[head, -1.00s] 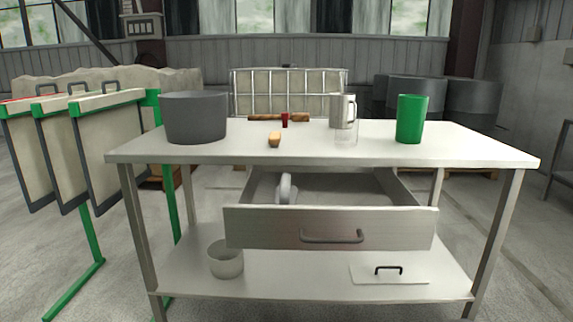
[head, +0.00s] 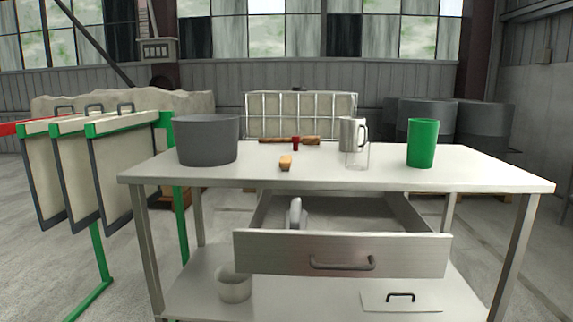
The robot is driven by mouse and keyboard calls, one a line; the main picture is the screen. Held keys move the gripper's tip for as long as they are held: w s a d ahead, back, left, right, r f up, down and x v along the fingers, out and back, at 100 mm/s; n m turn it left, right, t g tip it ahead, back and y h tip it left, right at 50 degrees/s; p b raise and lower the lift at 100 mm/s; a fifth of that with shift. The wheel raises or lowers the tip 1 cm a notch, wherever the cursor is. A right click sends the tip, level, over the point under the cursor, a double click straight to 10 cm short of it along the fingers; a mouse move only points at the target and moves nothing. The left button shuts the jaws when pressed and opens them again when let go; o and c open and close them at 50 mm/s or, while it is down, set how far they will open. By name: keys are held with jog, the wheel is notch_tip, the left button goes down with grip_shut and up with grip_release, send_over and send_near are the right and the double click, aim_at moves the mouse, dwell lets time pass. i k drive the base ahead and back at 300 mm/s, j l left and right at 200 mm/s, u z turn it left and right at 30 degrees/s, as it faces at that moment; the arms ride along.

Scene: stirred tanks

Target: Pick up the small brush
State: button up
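A small brush (head: 285,162) seems to be the little tan and orange block lying near the middle of the white tabletop; its bristles are too small to make out. It lies in front of a small red cup-like thing (head: 295,143) and a brown rod or rolling-pin shape (head: 270,140). Nothing touches it. My gripper is not in view.
The table (head: 500,178) also bears a dark grey pot (head: 208,140), a metal mug (head: 349,134), a clear beaker (head: 358,156) and a green cup (head: 422,143). An open drawer (head: 290,252) juts out in front, holding a pale grey object (head: 296,212). Green-framed panels (head: 65,180) stand left.

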aim_at(285, 163)
jog(key=i+j+z, duration=0.15)
jog(key=j, duration=0.4)
jog(key=i+j+z, duration=0.15)
jog(key=j, duration=0.45)
jog(key=j+z, duration=0.15)
jog(key=j, duration=0.45)
jog(key=i+j+z, duration=0.15)
jog(key=j, duration=0.45)
